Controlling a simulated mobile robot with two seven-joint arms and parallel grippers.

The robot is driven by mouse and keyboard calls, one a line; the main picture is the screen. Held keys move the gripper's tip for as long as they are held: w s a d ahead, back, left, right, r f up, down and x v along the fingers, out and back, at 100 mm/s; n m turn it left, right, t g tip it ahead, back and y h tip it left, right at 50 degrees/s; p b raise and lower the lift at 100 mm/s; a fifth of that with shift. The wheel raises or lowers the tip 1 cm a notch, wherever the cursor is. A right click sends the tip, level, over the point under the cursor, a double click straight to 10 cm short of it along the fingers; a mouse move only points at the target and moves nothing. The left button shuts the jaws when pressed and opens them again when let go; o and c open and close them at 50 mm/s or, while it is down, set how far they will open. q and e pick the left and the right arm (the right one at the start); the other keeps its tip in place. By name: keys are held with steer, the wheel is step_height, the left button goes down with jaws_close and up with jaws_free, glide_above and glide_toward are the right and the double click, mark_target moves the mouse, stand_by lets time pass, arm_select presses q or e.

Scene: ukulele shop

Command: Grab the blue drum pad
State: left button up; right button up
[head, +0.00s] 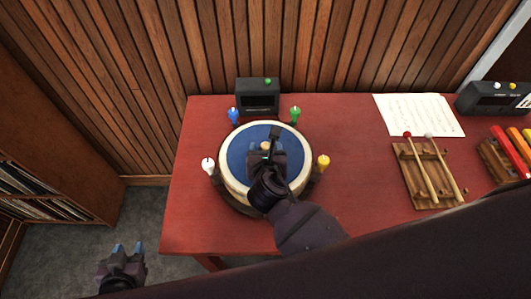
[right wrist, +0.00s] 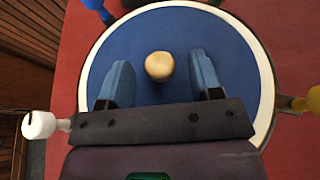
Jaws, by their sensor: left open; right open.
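The round blue drum pad (head: 239,152) has a cream rim and lies on top of a drum-like base on the red table. A small wooden knob (right wrist: 159,66) stands at the middle of the pad. My right gripper (right wrist: 160,82) is open above the pad, with its blue fingers on either side of the knob and apart from it. In the head view my right gripper (head: 266,148) and arm hide the pad's middle and lower right. My left gripper (head: 128,248) is open and empty over the floor, left of the table.
Blue (head: 234,115), green (head: 295,114), white (head: 208,164) and yellow (head: 323,161) pegs surround the drum. A dark box (head: 258,98) stands behind it. Right are a music sheet (head: 420,115), a wooden rack (head: 411,178) with two mallets and another device (head: 492,98). The table's left front is clear.

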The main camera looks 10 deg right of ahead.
steer(key=shift+x, duration=1)
jaws_close()
steer(key=shift+r, duration=0.15)
